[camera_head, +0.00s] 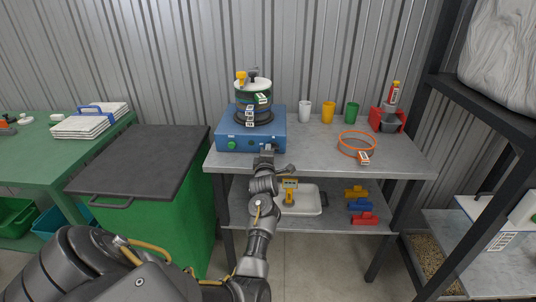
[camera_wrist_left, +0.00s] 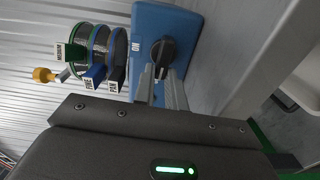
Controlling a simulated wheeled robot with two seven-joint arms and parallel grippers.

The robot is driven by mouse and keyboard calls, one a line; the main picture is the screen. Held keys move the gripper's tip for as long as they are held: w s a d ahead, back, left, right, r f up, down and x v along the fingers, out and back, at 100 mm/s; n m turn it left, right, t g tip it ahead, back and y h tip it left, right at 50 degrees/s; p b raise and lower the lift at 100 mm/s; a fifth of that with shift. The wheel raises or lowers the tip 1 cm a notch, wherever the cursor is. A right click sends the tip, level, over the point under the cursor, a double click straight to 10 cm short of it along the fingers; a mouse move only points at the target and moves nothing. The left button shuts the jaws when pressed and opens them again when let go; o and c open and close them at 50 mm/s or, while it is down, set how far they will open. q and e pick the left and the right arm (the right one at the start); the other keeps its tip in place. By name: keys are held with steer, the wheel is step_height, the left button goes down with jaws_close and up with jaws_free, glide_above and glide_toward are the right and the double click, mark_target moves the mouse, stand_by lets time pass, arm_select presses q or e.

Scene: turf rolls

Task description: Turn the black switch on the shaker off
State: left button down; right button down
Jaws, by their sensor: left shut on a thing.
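The shaker is a blue box (camera_head: 238,134) on the grey table, with a stack of round sieves (camera_head: 239,97) on top. Its black switch (camera_wrist_left: 162,52) is a round knob on the blue front panel, beside an ON label, in the left wrist view. My left gripper (camera_head: 267,148) is at the front right of the shaker in the head view and hides most of the switch there. In the left wrist view my left gripper's two fingers (camera_wrist_left: 164,80) reach to the switch and are shut on it. My right gripper is not in view.
A green button (camera_head: 231,145) is on the shaker's front left. White, yellow and green cups (camera_head: 328,112) stand behind an orange ring (camera_head: 342,147) on the grey table (camera_head: 310,158). A white tray (camera_head: 312,200) is on the lower shelf. A green bin (camera_head: 150,215) with a dark lid stands left.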

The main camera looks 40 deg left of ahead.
arm_select(q)
steer(key=shift+n, duration=0.4)
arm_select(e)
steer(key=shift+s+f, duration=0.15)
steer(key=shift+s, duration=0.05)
arm_select(q)
steer(key=c, duration=1.4)
jaws_free()
steer(key=shift+f, duration=0.1)
steer(key=shift+c, duration=0.2)
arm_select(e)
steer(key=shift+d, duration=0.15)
